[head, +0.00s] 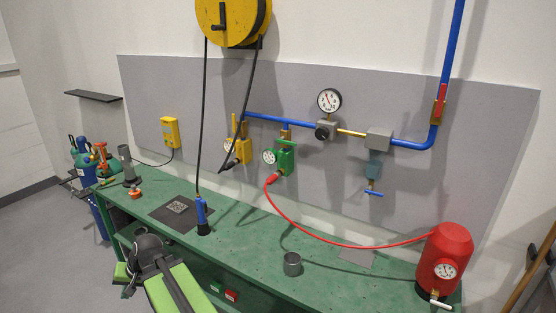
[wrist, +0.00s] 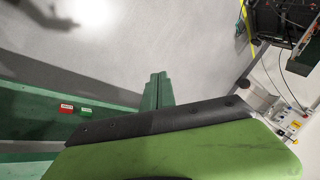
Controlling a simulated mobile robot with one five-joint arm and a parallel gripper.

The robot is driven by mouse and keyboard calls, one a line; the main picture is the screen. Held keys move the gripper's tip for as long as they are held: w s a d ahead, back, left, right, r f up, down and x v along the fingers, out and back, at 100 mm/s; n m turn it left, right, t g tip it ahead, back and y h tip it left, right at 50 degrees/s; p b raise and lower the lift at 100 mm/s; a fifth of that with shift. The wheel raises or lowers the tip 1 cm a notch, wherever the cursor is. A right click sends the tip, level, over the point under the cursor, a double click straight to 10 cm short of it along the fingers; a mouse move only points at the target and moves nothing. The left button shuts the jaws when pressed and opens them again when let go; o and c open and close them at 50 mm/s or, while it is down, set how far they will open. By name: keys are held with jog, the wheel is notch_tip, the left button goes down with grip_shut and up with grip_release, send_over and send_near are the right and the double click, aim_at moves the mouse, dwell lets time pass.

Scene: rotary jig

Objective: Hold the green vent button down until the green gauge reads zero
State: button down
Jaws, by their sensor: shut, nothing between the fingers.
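The green valve block (head: 286,157) is mounted on the grey wall panel, behind the bench. A small round gauge (head: 269,157) sits on its left side. Its needle is too small to read. I cannot make out a separate vent button on the block. A red hose (head: 330,237) runs from under the block to the red tank (head: 444,258). My gripper (head: 148,244) is low at the front edge of the bench, shut and empty, far from the block. Its fingertips are hard to make out. In the wrist view, a pale green and black part of my arm fills the bottom.
The green bench (head: 330,277) carries a metal cup (head: 292,264), a blue-handled tool (head: 202,214) and a dark mat (head: 163,214). Black cables hang from the yellow reel (head: 232,20) left of the block. Small red (wrist: 67,108) and green (wrist: 86,112) boxes show low under the bench.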

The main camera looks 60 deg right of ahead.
aim_at(281, 159)
jog(key=d+r+m+t+h+p, duration=0.15)
jog(key=d+r+m, duration=0.25)
jog(key=d, duration=0.5)
jog(key=d+r+m+t+h+b, duration=0.1)
jog(key=d+r+m+t+h, duration=0.15)
jog(key=d+r+m, duration=0.45)
jog(key=d+r+m+t+h+p, duration=0.1)
jog(key=d+r+m+t, duration=0.15)
jog(key=d, duration=0.85)
jog(key=s+d+r+m+h, duration=0.4)
jog(key=s+d+m, duration=0.3)
jog(key=d, duration=0.5)
jog(key=s+d+r+m+h+p, duration=0.1)
jog(key=s+d+r+m+h, duration=0.3)
jog(key=s+d, duration=0.7)
jog(key=d+m+h, duration=0.1)
jog(key=m, duration=0.1)
jog(key=shift+s+d+r+m+h, duration=0.15)
jog(key=shift+s+d+m+h, duration=0.1)
jog(key=shift+m+h, duration=0.15)
jog(key=d, duration=0.7)
jog(key=shift+d, duration=0.8)
